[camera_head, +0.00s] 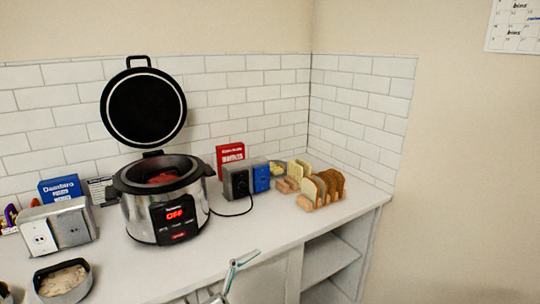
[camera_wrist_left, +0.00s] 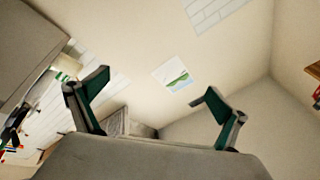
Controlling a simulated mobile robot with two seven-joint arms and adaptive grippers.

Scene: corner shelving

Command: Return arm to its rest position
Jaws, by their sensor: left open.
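My left gripper (camera_wrist_left: 150,88) is open in the left wrist view, with its two green-padded fingers wide apart and nothing between them. Behind it are pale walls, and no object is close to the fingers. In the head view a thin grey and teal gripper part (camera_head: 236,270) rises from the bottom edge, in front of the counter front. Its arm is out of frame, so I cannot tell for certain which arm it belongs to.
Open shelves (camera_head: 325,257) lie below. The floor area at right looks clear.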

